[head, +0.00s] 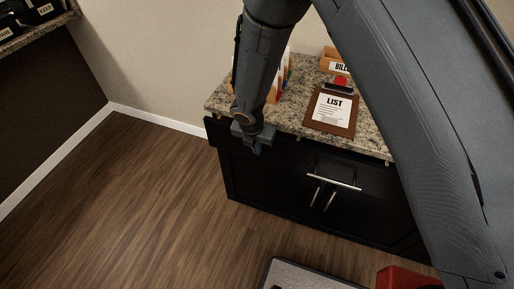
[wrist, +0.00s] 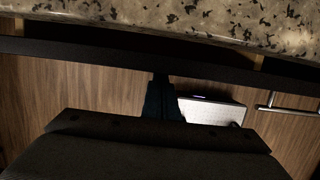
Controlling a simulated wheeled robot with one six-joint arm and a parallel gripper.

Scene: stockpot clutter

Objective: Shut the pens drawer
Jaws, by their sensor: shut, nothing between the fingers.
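A dark drawer front (head: 285,150) runs below the granite top of a black cabinet; no pens label is readable. In the wrist view the drawer front's dark upper edge (wrist: 100,52) stands slightly out from the counter, with pale wood showing in the narrow gap. A silver bar handle (head: 335,182) is on the front, right of my gripper, and it also shows in the wrist view (wrist: 290,112). My gripper (head: 257,149) is shut and empty, pointing down at the left part of the front. Its fingertips (wrist: 161,85) are at the dark edge; contact cannot be told.
The granite counter (head: 375,140) holds a LIST clipboard (head: 331,112), a BILLS tray (head: 330,57) and an organiser (head: 273,90) partly hidden by my arm. Two upright door handles (head: 322,196) sit below. Wood floor (head: 140,200) is clear at left.

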